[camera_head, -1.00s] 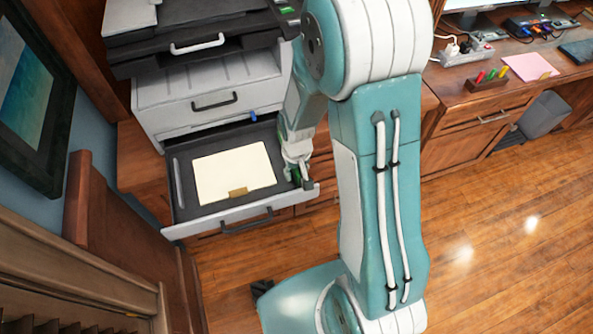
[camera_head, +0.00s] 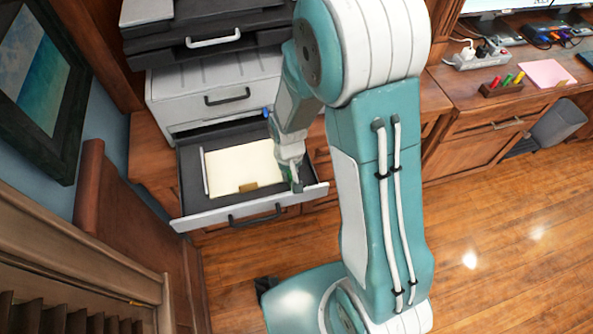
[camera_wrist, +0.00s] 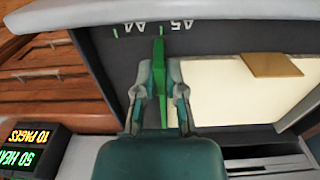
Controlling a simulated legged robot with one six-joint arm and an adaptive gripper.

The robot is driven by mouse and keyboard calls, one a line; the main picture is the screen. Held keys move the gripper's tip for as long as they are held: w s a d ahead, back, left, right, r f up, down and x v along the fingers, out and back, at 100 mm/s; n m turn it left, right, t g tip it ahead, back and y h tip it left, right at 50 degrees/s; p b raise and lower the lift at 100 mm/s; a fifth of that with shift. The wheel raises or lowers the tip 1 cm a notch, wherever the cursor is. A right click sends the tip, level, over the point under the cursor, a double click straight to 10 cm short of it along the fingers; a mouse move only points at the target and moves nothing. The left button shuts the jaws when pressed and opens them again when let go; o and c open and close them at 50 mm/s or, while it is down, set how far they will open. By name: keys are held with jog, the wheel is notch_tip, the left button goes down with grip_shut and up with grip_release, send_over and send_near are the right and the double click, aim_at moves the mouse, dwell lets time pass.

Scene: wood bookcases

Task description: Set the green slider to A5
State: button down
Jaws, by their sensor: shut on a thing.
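The green slider (camera_wrist: 159,78) stands between the two fingers of my gripper (camera_wrist: 159,94), which is shut on it at the right front of the open paper tray (camera_head: 193,218). In the wrist view, the slider's narrow tip lies between the upside-down labels A4 (camera_wrist: 130,29) and A5 (camera_wrist: 180,26). Exact alignment with a tick is hard to tell. A cream paper stack (camera_head: 240,165) lies in the tray. A pale side guide (camera_head: 205,171) runs along its left edge. In the head view, my gripper (camera_head: 294,180) mostly hides the slider.
The printer body (camera_head: 213,97) rises behind. A lit display (camera_wrist: 28,147) shows lower left in the wrist view. A desk (camera_head: 480,90) stands at right; the wood floor (camera_head: 510,240) is open in front.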

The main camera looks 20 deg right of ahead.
jog(key=c, duration=0.7)
grip_release()
notch_tip(320, 180, up, 12)
jog(key=shift+f, duration=0.1)
jog(key=s+d+r+t, duration=0.1)
jog(key=s+r+t, duration=0.1)
jog(key=s+r, duration=0.2)
jog(key=s+d+r+t, duration=0.1)
jog(key=s+d+r, duration=0.1)
jog(key=s+r, duration=0.3)
jog(key=s+d+r+t, duration=0.1)
jog(key=s+r+t, duration=0.1)
jog(key=s+r, duration=0.3)
jog(key=shift+d+r+t, duration=0.15)
jog(key=shift+r, duration=0.6)
jog(key=shift+d+r+t, duration=0.1)
jog(key=shift+r+t, duration=0.05)
jog(key=shift+r, duration=0.55)
